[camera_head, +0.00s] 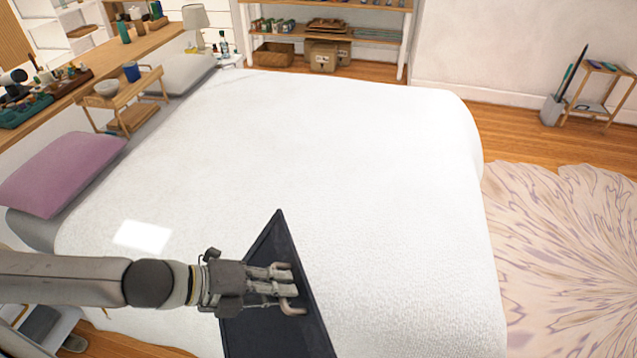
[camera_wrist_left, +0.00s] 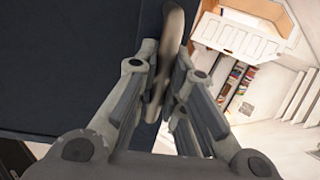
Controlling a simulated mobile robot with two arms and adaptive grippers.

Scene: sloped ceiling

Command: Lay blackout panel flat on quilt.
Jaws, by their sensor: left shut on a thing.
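The dark blackout panel (camera_head: 268,330) is in the lower middle of the head view, over the near part of the white quilt (camera_head: 270,140). It looks tilted, with a corner pointing up the picture; its lower end is cut off by the frame. My left gripper (camera_head: 290,287) is shut on the panel near its right edge. In the left wrist view the panel (camera_wrist_left: 60,65) fills the left side, and the fingers (camera_wrist_left: 163,85) close around a pale brown piece along its edge. Whether the panel touches the quilt I cannot tell. My right gripper is out of view.
A purple pillow (camera_head: 62,172) and a small wooden tray table (camera_head: 122,95) are at the bed's left side. A shelf with boxes (camera_head: 322,55) stands behind. A patterned rug (camera_head: 570,250) lies right of the bed. The quilt's middle is clear.

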